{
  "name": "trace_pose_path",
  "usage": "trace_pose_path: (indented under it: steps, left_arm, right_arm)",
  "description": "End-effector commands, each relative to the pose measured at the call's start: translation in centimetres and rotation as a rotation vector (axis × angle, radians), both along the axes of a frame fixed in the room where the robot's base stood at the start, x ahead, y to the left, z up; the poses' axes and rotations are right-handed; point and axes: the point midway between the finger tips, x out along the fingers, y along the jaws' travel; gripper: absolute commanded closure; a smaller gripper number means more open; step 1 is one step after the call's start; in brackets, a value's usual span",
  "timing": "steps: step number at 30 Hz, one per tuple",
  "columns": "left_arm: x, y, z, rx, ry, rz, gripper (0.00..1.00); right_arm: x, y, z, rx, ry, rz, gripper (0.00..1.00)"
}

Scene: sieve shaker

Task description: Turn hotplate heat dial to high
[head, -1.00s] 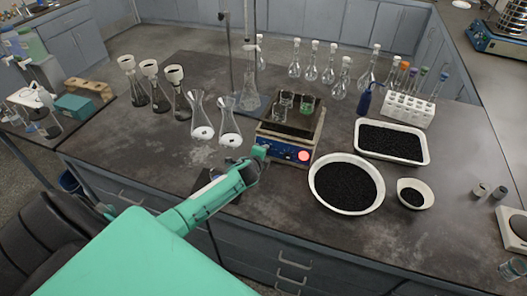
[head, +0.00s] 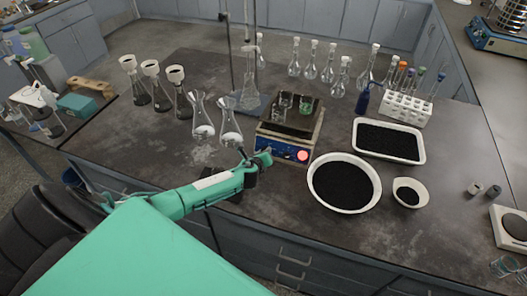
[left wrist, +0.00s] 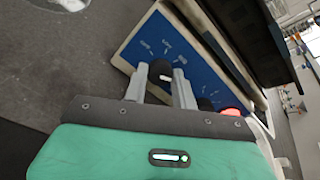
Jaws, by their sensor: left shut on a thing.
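The hotplate (head: 291,118) stands on the bench with a blue front panel, a glowing red round light (head: 302,155) at the right and beakers on its dark top. In the left wrist view the blue panel (left wrist: 150,42) shows a black dial (left wrist: 160,72) with white marks and lettering around it. My left gripper (left wrist: 161,82) is at the panel, its two grey fingers on either side of the dial, shut on it. A second dark knob sits partly hidden beside the right finger. In the head view my left gripper (head: 262,158) covers the panel's left part. My right gripper is not seen.
Two conical flasks (head: 231,128) stand close to the left of the hotplate. A white bowl of black grains (head: 375,196) is at its right, with a tray (head: 424,150) behind.

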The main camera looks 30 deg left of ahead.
Motion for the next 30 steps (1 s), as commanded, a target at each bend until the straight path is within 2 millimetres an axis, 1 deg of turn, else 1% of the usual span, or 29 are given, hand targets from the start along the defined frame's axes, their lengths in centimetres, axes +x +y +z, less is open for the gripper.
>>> trace_pose_path:
  steps: [3, 10, 27, 28, 30]
  left_arm:
    - [-0.05, -0.07, -0.01, 0.058, 0.016, -0.026, 0.96]
    - [-0.10, -0.08, -0.16, 0.130, 0.034, -0.055, 0.96]
    - [-0.17, -0.11, -0.30, 0.155, 0.041, -0.066, 0.96]
    - [-0.17, -0.12, -0.31, 0.155, 0.041, -0.066, 0.67]
    - [-0.15, -0.10, -0.27, 0.154, 0.041, -0.066, 0.54]
  right_arm:
    - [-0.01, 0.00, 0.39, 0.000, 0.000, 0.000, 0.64]
    - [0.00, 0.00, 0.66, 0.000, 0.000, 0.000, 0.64]
    - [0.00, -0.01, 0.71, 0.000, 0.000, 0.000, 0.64]
    - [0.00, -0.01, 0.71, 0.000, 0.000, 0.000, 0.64]
    - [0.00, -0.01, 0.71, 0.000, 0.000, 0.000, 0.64]
